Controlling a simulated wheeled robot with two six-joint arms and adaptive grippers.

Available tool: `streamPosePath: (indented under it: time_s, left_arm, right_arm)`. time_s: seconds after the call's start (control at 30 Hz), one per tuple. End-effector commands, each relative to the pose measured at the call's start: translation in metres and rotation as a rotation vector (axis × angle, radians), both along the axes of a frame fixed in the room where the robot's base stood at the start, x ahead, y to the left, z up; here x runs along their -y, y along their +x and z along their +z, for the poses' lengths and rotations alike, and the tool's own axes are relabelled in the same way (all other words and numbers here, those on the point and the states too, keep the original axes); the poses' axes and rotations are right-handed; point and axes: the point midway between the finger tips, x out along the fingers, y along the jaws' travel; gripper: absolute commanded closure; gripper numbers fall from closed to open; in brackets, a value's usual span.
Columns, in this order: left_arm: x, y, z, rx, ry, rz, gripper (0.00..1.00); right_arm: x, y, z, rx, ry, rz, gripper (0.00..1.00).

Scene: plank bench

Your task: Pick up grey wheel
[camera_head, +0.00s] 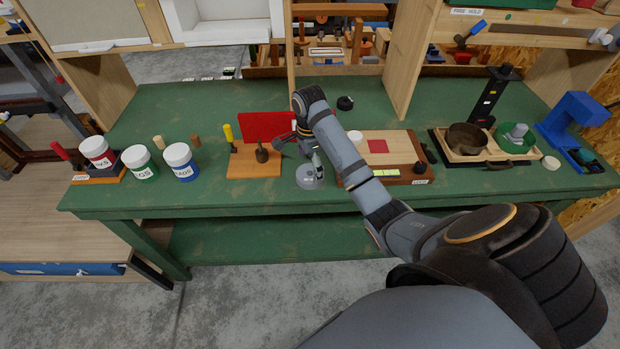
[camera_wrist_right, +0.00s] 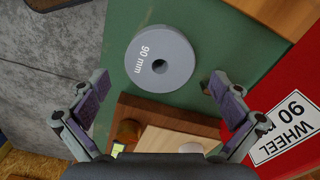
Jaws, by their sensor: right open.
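The grey wheel (camera_head: 308,181) lies flat near the front edge of the green bench, between a wooden board and a wooden box. In the right wrist view the wheel (camera_wrist_right: 174,45) shows its "90 mm" marking and a round centre hole. My right gripper (camera_head: 299,150) is above and just behind the wheel, partly overlapping it in the head view. In the wrist view my right gripper (camera_wrist_right: 157,88) is open, its fingers spread wide, with nothing between them; the wheel is ahead of the fingertips. My left gripper is not in view.
A small board (camera_head: 240,171) with a dark knob stands left of the wheel, before a red panel (camera_head: 262,126). A wooden box (camera_head: 405,181) is close on the right. Several jars, including a blue-labelled one (camera_head: 181,160), stand further left. The bench's front edge (camera_head: 230,205) is near.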

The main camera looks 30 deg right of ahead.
Motion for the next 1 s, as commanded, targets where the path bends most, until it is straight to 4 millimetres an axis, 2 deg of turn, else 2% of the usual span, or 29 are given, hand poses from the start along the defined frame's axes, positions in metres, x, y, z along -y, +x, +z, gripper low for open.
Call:
streamPosePath:
  time_s: [0.03,0.1,0.37,0.77,1.0]
  left_arm:
    - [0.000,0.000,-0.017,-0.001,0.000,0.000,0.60]
    - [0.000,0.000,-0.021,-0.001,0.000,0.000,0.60]
    - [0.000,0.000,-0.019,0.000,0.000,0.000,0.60]
    - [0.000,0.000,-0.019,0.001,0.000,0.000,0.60]
    - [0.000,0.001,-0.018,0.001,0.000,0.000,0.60]
  right_arm:
    - [0.001,-0.002,-0.019,-0.002,0.000,0.000,0.00]
    - [0.000,-0.001,-0.027,-0.001,0.001,0.000,0.00]
    - [0.000,-0.001,-0.027,0.000,0.001,0.000,0.01]
    - [0.000,-0.001,-0.028,-0.001,0.001,0.000,0.56]
    - [0.000,-0.001,-0.026,-0.001,0.001,0.001,0.56]
